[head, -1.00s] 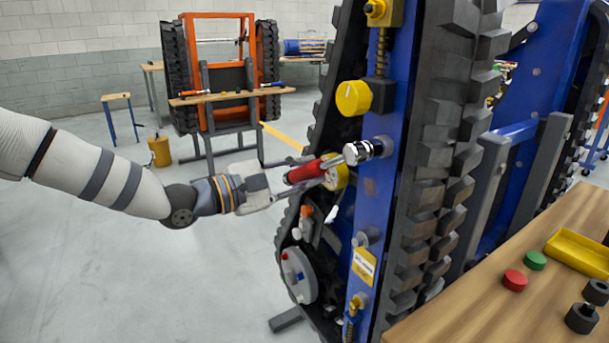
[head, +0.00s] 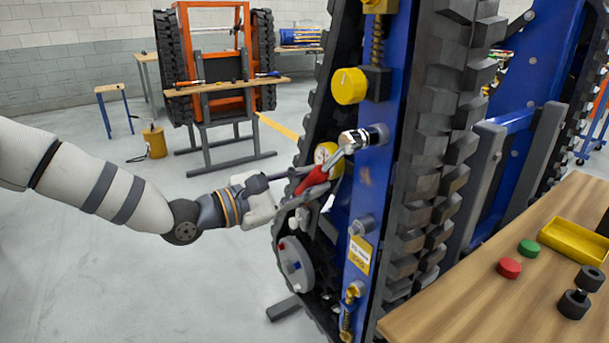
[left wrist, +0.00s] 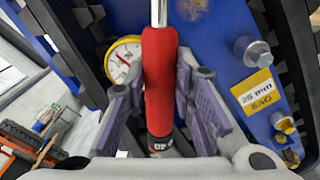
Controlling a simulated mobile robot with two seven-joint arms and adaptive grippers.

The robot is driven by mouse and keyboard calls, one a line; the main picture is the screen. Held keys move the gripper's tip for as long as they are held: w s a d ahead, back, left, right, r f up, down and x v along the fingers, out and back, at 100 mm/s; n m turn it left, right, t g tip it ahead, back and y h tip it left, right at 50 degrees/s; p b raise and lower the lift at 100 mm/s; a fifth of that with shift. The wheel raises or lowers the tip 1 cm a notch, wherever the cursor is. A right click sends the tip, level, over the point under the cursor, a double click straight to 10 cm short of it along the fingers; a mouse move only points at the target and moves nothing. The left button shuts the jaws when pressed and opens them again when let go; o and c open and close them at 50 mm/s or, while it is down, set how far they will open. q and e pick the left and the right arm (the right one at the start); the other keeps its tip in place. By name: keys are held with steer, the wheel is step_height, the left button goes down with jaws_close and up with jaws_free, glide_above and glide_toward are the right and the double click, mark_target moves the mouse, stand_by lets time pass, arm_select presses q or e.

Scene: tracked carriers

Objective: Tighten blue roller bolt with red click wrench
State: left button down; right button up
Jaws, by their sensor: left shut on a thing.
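The click wrench has a red handle (head: 314,181) and a chrome head (head: 360,138). Its head sits at a bolt position on the upright blue beam (head: 376,185) of the tracked carrier and hides what is under it. The handle slopes down and left from the head. My left gripper (head: 300,188) is shut on the red handle, which also shows between the purple-grey fingers in the left wrist view (left wrist: 160,80). The wrench head is out of that view. A lower silver bolt (head: 362,227) stands bare on the beam, above a yellow sag label (head: 359,255). My right gripper is not in view.
A yellow-rimmed dial gauge (left wrist: 123,60) is close beside the handle. A yellow knob (head: 349,86) sticks out above the wrench, and black track pads (head: 430,170) stand right of the beam. A wooden bench (head: 470,300) is at lower right. The floor at left is open.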

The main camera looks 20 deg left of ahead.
arm_select(q)
steer(key=s+d+f+n, duration=0.3)
steer(key=s+d+n, duration=0.2)
steer(key=d+n, duration=0.2)
steer(key=shift+s+n, duration=0.25)
steer(key=shift+n, duration=0.35)
stand_by(1.1)
steer(key=shift+w+a, duration=0.1)
steer(key=shift+w+a+m, duration=0.35)
steer(key=shift+a+m, duration=0.1)
steer(key=shift+m, duration=0.15)
steer(key=shift+w+a+r+m, duration=0.1)
steer(key=shift+w+a+m, duration=0.3)
steer(key=shift+a+m, duration=0.2)
